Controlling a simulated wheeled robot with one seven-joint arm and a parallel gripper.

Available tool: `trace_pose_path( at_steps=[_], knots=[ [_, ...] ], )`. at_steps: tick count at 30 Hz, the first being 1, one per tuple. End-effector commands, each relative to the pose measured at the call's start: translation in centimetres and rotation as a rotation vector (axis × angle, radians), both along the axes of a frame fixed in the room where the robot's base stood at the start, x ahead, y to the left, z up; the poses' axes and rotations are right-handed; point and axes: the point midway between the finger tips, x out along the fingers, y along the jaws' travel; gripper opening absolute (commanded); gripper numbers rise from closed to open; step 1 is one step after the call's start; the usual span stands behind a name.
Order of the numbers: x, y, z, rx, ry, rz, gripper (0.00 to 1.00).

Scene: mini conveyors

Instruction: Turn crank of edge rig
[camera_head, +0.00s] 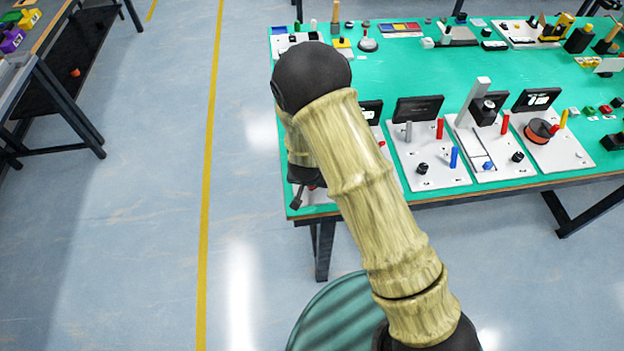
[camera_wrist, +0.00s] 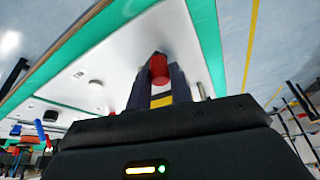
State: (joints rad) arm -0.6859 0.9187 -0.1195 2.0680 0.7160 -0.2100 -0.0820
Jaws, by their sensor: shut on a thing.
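In the wrist view, my gripper (camera_wrist: 158,78) has its two dark fingers on either side of a red crank handle (camera_wrist: 159,68) and is shut on it. The handle stands at the white base plate of the edge rig (camera_wrist: 100,55), which lies close to the table's edge. In the head view, my arm hides most of the edge rig (camera_head: 322,198) at the table's left front corner. Only small parts of my gripper show there, below the elbow. The crank's arm and pivot are hidden, so its angle cannot be told.
The green table (camera_head: 292,111) carries several more white rigs to the right; the closest has a blue and a red post (camera_head: 440,129). A tray with a yellow tool (camera_head: 527,34) lies farther back. Open floor (camera_head: 150,230) lies left of the table.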

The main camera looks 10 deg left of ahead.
Motion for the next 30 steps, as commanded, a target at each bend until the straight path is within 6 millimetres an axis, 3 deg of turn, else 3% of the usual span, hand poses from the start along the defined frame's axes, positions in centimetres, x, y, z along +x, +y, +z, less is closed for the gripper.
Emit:
trace_pose_path(
  at_steps=[7, 8, 11, 23, 30],
  knots=[
    [0.0, 0.0, 0.0, 0.001, -0.001, 0.001, 0.0],
    [0.0, 0.0, 0.0, 0.001, -0.001, 0.001, 0.25],
    [0.0, 0.0, 0.0, 0.001, -0.001, 0.001, 0.43],
    [-0.2, 0.1, 0.5, 0.0, -0.001, 0.003, 0.43],
    [-1.4, 0.2, 3.5, 0.002, -0.003, 0.004, 0.43]
  ],
)
